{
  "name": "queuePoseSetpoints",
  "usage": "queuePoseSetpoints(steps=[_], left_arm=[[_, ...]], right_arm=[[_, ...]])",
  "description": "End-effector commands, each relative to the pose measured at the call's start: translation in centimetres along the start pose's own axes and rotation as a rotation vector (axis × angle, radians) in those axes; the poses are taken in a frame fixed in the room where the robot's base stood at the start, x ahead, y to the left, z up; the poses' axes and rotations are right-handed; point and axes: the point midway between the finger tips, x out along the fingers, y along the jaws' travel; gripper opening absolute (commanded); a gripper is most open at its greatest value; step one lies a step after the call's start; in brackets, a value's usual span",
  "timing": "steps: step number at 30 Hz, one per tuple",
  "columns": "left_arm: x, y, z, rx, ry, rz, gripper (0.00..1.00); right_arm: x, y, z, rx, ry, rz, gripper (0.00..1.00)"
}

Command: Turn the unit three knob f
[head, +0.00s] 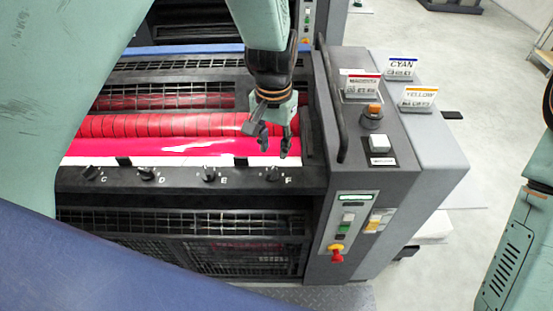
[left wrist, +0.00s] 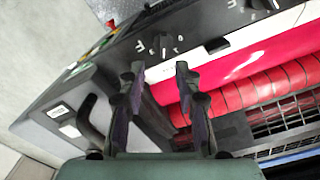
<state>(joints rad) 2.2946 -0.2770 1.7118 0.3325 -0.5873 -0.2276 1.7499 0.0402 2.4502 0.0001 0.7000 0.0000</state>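The knob F (head: 272,174) is a small black knob at the right end of a dark rail on the press unit with the magenta ink. The letter F is printed beside it. It also shows in the left wrist view (left wrist: 161,43), just beyond my fingertips. My left gripper (head: 264,154) hangs over the rollers, just behind and above the knob, with its fingers pointing down. In the left wrist view the gripper (left wrist: 160,67) is open, with nothing between its fingers, and apart from the knob. My right gripper is out of view.
The knobs C (head: 90,173), D (head: 146,174) and E (head: 209,173) sit left on the same rail. A grey side housing (head: 395,165) with a black handrail (head: 333,110), buttons and a red emergency stop (head: 337,256) stands right. Cyan (head: 402,66) and yellow (head: 418,97) signs stand beyond.

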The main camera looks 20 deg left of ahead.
Motion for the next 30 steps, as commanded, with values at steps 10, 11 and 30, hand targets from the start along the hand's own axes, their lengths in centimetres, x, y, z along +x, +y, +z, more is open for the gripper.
queuePoseSetpoints(steps=[10,11,30], left_arm=[[5.4,-0.2,0.8,-0.001,-0.006,0.001,0.33],[5.7,-0.3,0.8,-0.002,-0.006,0.001,0.33],[7.4,-0.1,0.3,-0.001,-0.001,0.000,0.21]], right_arm=[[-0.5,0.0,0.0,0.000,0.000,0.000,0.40],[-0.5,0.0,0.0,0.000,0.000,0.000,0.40],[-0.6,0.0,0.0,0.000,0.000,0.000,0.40]])
